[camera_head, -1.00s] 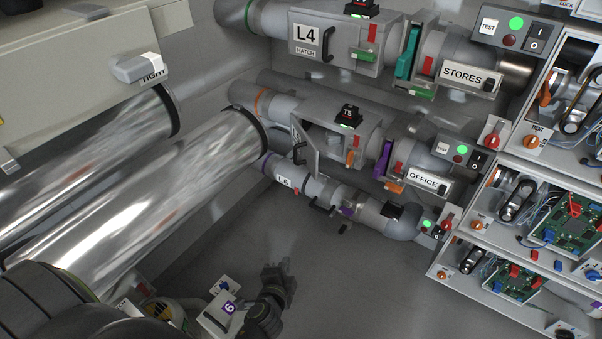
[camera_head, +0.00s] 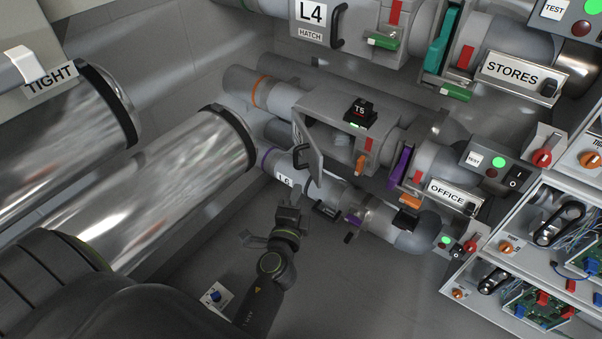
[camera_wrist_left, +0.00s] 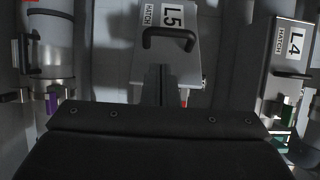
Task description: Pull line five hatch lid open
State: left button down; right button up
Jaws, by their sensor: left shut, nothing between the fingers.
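The line five hatch lid (camera_head: 313,158) is a grey panel on the middle pipe. It stands swung out from its housing, and the opening shows behind it. Its black handle (camera_head: 302,153) is on the outer face. In the left wrist view the lid (camera_wrist_left: 188,55) shows its L5 HATCH label, with the handle (camera_wrist_left: 170,36) beside the label. My left gripper (camera_head: 292,200) is shut and empty, below the lid and apart from the handle. In the left wrist view the shut fingers (camera_wrist_left: 161,78) are narrow and dark, below the handle. My right gripper is not in view.
The L4 hatch (camera_head: 311,20) is above, and the L6 pipe (camera_head: 284,180) runs close below the lid, near my left gripper. A black T5 unit (camera_head: 360,113) sits on the line five housing. Large shiny tubes (camera_head: 175,190) fill the left. Floor below is mostly clear.

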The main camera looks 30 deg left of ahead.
pick_arm(q)
send_near(306, 154)
jog(key=x, duration=0.3)
jog(key=shift+p+x, duration=0.35)
jog(key=shift+x, duration=0.55)
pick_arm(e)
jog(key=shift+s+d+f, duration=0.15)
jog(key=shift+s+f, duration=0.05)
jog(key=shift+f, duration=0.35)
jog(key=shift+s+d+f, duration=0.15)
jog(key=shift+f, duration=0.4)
